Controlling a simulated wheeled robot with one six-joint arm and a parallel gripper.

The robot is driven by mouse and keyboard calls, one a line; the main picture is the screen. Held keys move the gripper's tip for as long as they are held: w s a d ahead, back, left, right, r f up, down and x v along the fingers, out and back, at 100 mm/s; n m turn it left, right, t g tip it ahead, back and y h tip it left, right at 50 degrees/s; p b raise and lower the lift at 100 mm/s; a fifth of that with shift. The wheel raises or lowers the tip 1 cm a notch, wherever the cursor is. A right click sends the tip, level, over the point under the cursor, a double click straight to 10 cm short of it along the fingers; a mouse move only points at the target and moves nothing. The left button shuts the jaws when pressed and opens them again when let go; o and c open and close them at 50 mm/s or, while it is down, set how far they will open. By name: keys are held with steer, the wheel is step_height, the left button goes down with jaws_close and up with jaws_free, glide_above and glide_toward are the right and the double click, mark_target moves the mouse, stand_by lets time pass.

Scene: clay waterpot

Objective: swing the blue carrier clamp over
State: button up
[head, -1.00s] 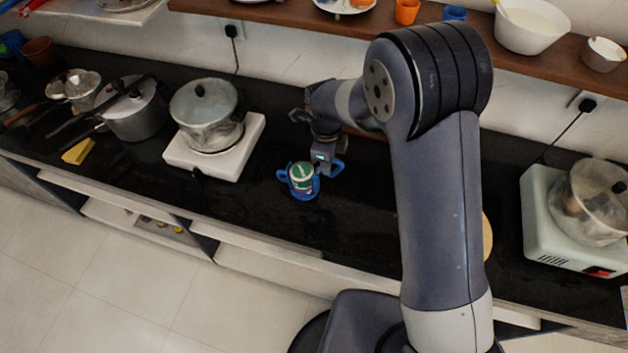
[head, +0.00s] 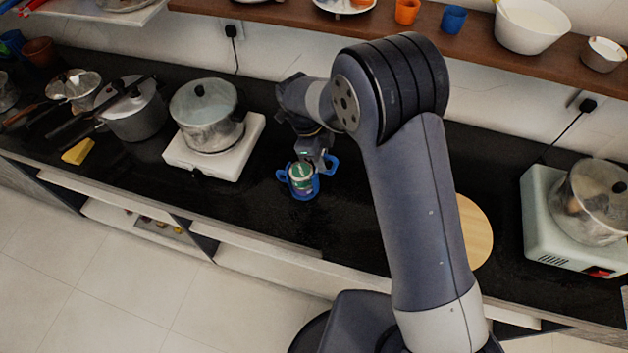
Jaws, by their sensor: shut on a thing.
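The blue carrier clamp (head: 283,176) stands on the black counter, with loops sticking out at its left and right. A green and white can (head: 301,172) sits upright inside it. My gripper (head: 318,169) reaches down from behind and is at the right side of the can, between it and the clamp's right loop. Its fingers are small and partly hidden here; they are shut on a part of the blue carrier clamp, though the exact contact spot is hard to see.
A steel pot (head: 205,115) on a white hotplate (head: 185,158) stands to the left. A round wooden board (head: 477,232) lies to the right, partly behind my arm. A pale green cooker (head: 545,215) with a pot is at far right. The counter in front of the clamp is clear.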

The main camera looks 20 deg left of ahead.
steer(key=shift+a+r+h, duration=0.1)
steer(key=shift+a+h, duration=0.4)
steer(key=shift+h, duration=0.1)
steer(key=shift+a+h, duration=0.5)
steer(key=shift+h, duration=0.2)
steer(key=shift+s+a+f+h+b, duration=0.1)
steer(key=shift+a+f+h+b, duration=0.15)
steer(key=shift+a+h+b, duration=0.25)
steer(key=shift+r+h, duration=0.1)
steer(key=shift+h, duration=0.2)
steer(key=shift+a, duration=0.1)
